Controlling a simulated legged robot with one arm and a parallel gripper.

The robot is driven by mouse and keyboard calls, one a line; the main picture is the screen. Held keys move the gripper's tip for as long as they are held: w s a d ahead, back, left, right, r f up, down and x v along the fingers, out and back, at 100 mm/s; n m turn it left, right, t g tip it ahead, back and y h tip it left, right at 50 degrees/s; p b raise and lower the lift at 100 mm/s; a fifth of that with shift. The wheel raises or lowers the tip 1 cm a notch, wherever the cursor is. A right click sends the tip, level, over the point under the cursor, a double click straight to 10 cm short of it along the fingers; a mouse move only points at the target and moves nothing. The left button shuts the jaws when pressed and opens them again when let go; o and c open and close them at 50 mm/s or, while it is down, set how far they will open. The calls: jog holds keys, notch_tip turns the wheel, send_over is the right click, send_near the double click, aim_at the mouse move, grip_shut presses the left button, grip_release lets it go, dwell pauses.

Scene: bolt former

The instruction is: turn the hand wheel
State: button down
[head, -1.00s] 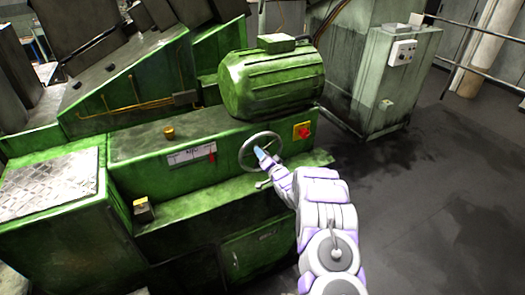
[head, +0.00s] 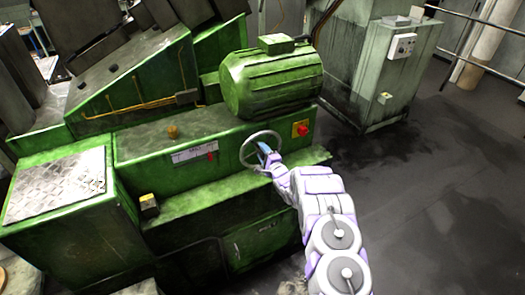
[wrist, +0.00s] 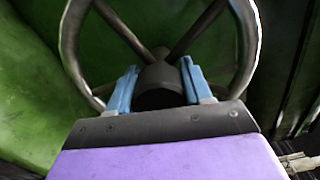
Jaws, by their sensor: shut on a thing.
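The hand wheel (head: 243,153) is a grey metal ring with spokes on the front of the green machine, below the big green motor. In the wrist view the hand wheel (wrist: 73,45) fills the upper part, with its round hub (wrist: 158,76) in the middle. My gripper (head: 265,149) reaches it from the lower right. In the wrist view the blue fingers of my gripper (wrist: 159,84) lie on both sides of the hub, shut on it. The palm hides the lower rim.
A red button on a yellow plate (head: 301,129) is just right of the wheel. The motor (head: 271,82) bulges above it. A green ledge (head: 215,199) juts out below. A grey cabinet (head: 376,75) stands behind right. The floor (head: 430,200) at right is open.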

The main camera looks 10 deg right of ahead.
jog(key=shift+s+d+f+m+p, duration=0.1)
jog(key=shift+f+m+p, duration=0.2)
jog(key=shift+m, duration=0.5)
jog(key=shift+f, duration=0.1)
jog(key=c, duration=0.9)
grip_release()
jog(key=o, duration=0.4)
jog(key=shift+r, duration=0.2)
jog(key=shift+d, duration=0.1)
jog(key=shift+s+d+r, duration=0.1)
jog(key=shift+s, duration=0.2)
jog(key=v, duration=1.6)
jog(key=shift+s+d+p, duration=0.1)
jog(key=shift+s+p, duration=0.15)
jog(key=shift+p, duration=0.1)
